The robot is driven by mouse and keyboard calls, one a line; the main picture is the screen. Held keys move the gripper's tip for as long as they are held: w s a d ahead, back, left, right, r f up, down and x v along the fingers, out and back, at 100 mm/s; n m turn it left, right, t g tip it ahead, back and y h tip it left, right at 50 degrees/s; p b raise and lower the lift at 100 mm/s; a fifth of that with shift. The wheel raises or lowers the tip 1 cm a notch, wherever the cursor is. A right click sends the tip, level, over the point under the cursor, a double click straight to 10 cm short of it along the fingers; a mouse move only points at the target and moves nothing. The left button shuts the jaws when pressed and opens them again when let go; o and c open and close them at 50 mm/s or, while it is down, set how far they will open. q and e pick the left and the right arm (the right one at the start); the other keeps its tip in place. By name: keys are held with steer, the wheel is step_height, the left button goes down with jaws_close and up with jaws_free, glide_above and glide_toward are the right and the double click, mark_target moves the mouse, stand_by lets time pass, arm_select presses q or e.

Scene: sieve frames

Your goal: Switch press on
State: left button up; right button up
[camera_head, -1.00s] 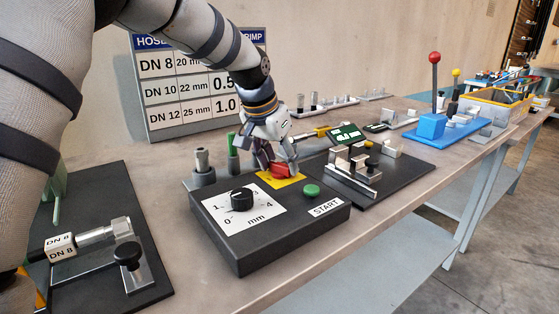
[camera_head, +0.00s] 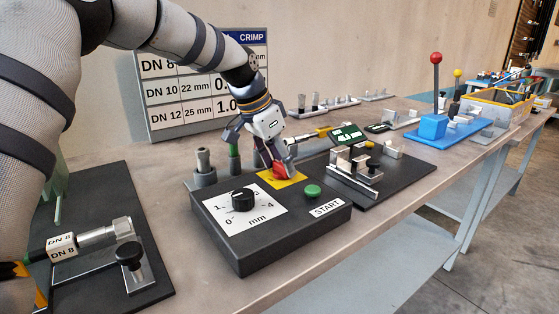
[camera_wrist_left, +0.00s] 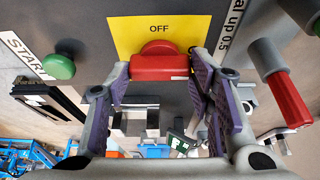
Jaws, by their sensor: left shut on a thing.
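The press control box (camera_head: 285,235) is dark, with a black dial (camera_head: 243,199), a green START button (camera_head: 312,191) and a yellow plate (camera_head: 290,182) under a red rotary switch (camera_head: 281,173). In the left wrist view the plate (camera_wrist_left: 190,28) reads OFF above the red switch (camera_wrist_left: 160,68), whose bar lies crosswise below that word. My left gripper (camera_wrist_left: 160,75) is shut on the red bar, one finger at each end. It reaches down over the plate in the head view (camera_head: 277,168). Any other marking on the plate is hidden.
A gauge stand with a green display (camera_head: 347,135) stands right of the box. Grey and green posts (camera_head: 233,160) stand behind it. A hose fixture (camera_head: 130,262) is at left, a crimp chart (camera_head: 190,97) behind. A red-knobbed lever (camera_head: 435,75) stands farther right.

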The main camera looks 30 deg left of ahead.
arm_select(q)
steer(key=o, duration=1.2)
steer(key=shift+c, duration=0.2)
steer(key=shift+r, duration=0.1)
steer(key=v, duration=1.2)
